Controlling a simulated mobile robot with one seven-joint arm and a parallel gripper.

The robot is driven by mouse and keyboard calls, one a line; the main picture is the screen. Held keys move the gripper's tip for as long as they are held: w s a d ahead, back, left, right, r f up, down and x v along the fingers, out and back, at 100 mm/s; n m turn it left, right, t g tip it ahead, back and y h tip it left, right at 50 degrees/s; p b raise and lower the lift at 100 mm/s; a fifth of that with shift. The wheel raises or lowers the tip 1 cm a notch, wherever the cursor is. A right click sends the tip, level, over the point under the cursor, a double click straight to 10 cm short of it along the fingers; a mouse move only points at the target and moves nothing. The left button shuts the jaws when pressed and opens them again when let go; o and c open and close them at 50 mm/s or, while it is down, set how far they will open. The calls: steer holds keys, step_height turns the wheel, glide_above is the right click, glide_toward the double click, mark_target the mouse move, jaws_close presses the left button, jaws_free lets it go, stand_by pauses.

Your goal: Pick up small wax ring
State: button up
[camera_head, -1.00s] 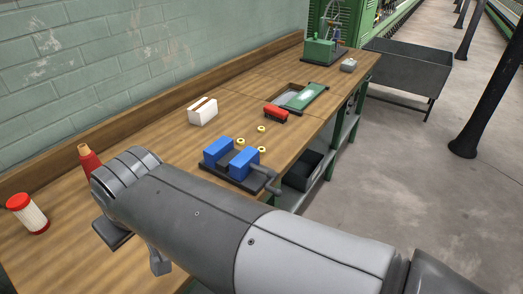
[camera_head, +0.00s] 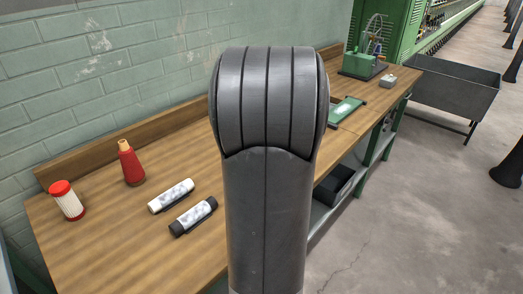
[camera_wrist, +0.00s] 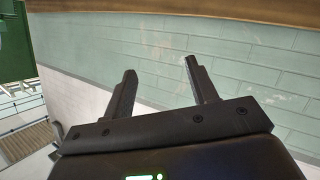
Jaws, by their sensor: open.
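No wax ring shows in either view now. The stretch of bench in the middle of the head view, where small yellow rings lay by a blue vise a second ago, is hidden behind my arm. My gripper (camera_wrist: 160,66) shows only in the wrist view. Its two dark fingers are apart with nothing between them, and a pale green brick wall (camera_wrist: 245,65) lies beyond them.
The wooden bench (camera_head: 85,235) holds a red-capped shaker (camera_head: 67,201), a red cone-shaped bottle (camera_head: 131,163), a white roll (camera_head: 171,195) and a black-ended roll (camera_head: 193,216). A green machine (camera_head: 364,62) stands at the far end. A grey cart (camera_head: 455,85) is beyond.

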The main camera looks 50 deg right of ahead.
steer(key=s+d+f+t+y, duration=0.1)
steer(key=s+d+f, duration=0.3)
steer(key=f, duration=0.1)
steer(key=s+d+f+n+y, duration=0.1)
steer(key=s+d+f+y, duration=0.1)
steer(key=s+d+f, duration=0.2)
steer(key=s+d+f+t+y, duration=0.1)
steer(key=s+d+f, duration=0.3)
steer(key=s+f, duration=0.1)
steer(key=shift+s+d+f+t+y, duration=0.15)
steer(key=shift+s+f, duration=0.05)
steer(key=shift+f, duration=0.25)
steer(key=shift+s+d+f+t+y, duration=0.15)
steer(key=shift+f, duration=0.25)
steer(key=s+f, duration=0.2)
steer(key=s+f+y, duration=0.1)
steer(key=s, duration=0.2)
steer(key=s+f+t+y, duration=0.1)
steer(key=s+f, duration=0.1)
steer(key=shift+s+a+f, duration=0.1)
steer(key=shift+s+f, duration=0.2)
steer(key=shift+s, duration=0.05)
steer(key=w, duration=0.5)
steer(key=shift+w+f, duration=0.15)
steer(key=shift+f, duration=0.2)
steer(key=w, duration=0.5)
steer(key=shift+w+a+f, duration=0.15)
steer(key=shift+a+f, duration=0.1)
steer(key=c, duration=1)
